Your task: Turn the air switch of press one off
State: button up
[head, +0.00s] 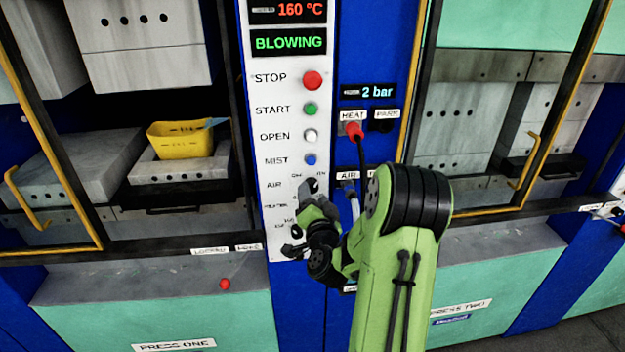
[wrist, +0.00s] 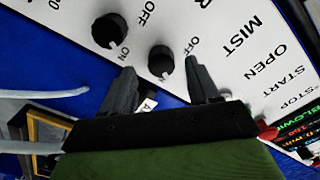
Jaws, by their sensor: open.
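The white control panel (head: 262,130) of press one has an AIR label at mid-height. In the wrist view the black AIR knob (wrist: 160,62) lies between my fingertips. Its white mark points away from the visible OFF label. My gripper (wrist: 160,68) is open, one finger on each side of this knob; I cannot tell whether they touch it. The green display (head: 289,42) reads BLOWING.
A second black knob (wrist: 110,30) is close beside the left finger, its mark towards ON. The red STOP button (head: 312,80), green START button (head: 310,109) and blue MIST button (head: 310,160) are above. A red-handled lever (head: 354,131) and pale hoses (wrist: 45,93) are near my arm.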

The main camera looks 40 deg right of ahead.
jog(key=shift+p+x, duration=0.5)
jog(key=shift+x, duration=0.6)
jog(key=shift+a, duration=0.1)
jog(key=c, duration=1)
jog(key=shift+c, duration=0.2)
